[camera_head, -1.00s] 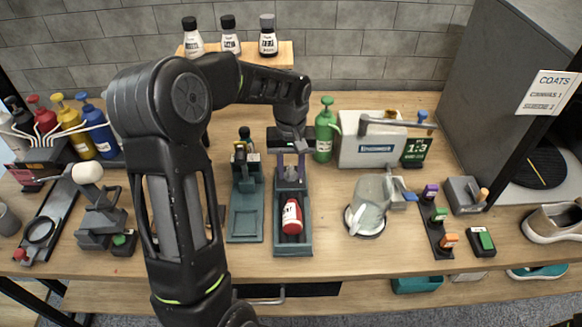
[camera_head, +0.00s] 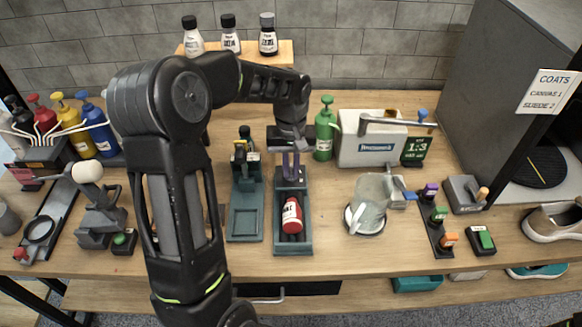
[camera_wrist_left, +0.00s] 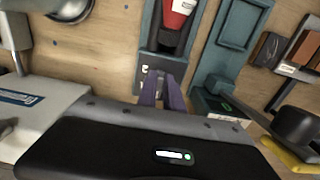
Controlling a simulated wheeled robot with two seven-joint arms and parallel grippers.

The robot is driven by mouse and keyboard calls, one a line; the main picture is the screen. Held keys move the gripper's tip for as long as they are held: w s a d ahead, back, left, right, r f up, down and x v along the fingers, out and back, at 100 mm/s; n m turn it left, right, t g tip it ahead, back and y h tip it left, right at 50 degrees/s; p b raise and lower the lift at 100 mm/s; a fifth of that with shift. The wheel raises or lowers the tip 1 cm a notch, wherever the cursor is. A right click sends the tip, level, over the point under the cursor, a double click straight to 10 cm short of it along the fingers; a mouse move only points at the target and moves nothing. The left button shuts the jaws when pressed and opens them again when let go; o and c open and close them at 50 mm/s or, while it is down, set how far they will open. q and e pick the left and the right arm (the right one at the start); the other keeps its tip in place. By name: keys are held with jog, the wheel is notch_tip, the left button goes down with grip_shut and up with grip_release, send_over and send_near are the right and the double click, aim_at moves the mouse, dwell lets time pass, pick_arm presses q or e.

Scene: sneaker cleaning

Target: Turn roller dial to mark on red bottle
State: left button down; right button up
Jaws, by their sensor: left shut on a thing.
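The red bottle (camera_head: 292,214) lies in a dark teal roller cradle (camera_head: 279,248) at the middle of the bench, with a white label facing up. In the left wrist view the bottle (camera_wrist_left: 178,20) shows at the top, in its cradle (camera_wrist_left: 147,35). My left gripper (camera_head: 291,172) points down at the far end of the cradle, behind the bottle and apart from it. In the left wrist view its purple fingers (camera_wrist_left: 163,92) are close together at the roller's end. They are shut on the roller dial, which is mostly hidden between them. My right gripper is out of view.
A green bottle (camera_head: 325,128) and a grey box machine (camera_head: 368,150) stand at the back right. A glass jug (camera_head: 370,202) stands to the right. Several coloured bottles (camera_head: 97,128) stand at far left.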

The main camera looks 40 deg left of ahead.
pick_arm(q)
jog(key=shift+m, duration=0.4)
jog(key=m, duration=0.3)
jog(key=m+b, duration=0.1)
jog(key=m, duration=0.1)
jog(key=shift+a, duration=0.3)
jog(key=m, duration=0.6)
jog(key=shift+a, duration=0.25)
jog(key=m, duration=0.6)
jog(key=shift+w+a+r, duration=0.1)
jog(key=shift+w+a, duration=0.05)
jog(key=shift+a, duration=0.05)
jog(key=m, duration=0.6)
jog(key=shift+w+a+p, duration=0.1)
jog(key=shift+w+p, duration=0.15)
jog(key=shift+p, duration=0.05)
jog(key=c, duration=1.5)
grip_release()
